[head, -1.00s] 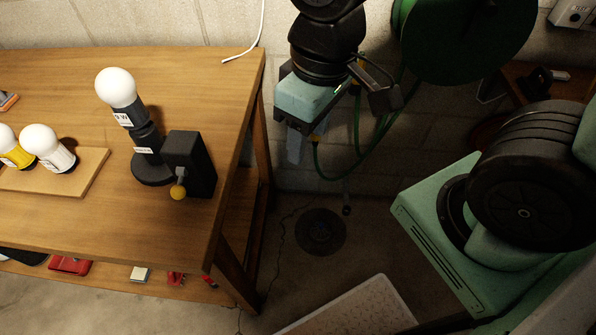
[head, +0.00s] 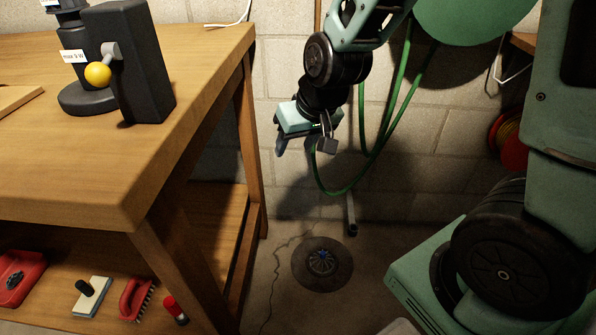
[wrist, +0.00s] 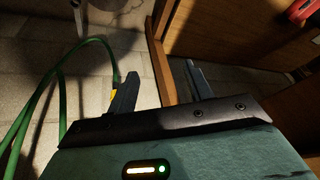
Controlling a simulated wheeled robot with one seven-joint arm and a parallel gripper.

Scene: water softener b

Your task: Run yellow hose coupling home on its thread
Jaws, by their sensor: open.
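My gripper (head: 302,146) is open and hangs low in front of the block wall, right of the workbench. In the wrist view its two fingers (wrist: 161,86) stand apart with nothing seen between them. A small yellow piece (wrist: 114,95), probably the hose coupling, shows just left of the left finger, partly hidden by it. The green hose (wrist: 84,50) runs close by it. In the head view the green hose (head: 371,158) loops down and up to the gripper, where its end and any yellow are hidden. I cannot make out the thread.
The wooden workbench (head: 190,75) stands left, with a black stand and yellow knob (head: 98,75) on top. Its lower shelf holds a red brush (head: 134,298) and other small items. A round floor drain (head: 322,262) lies on open floor below the gripper.

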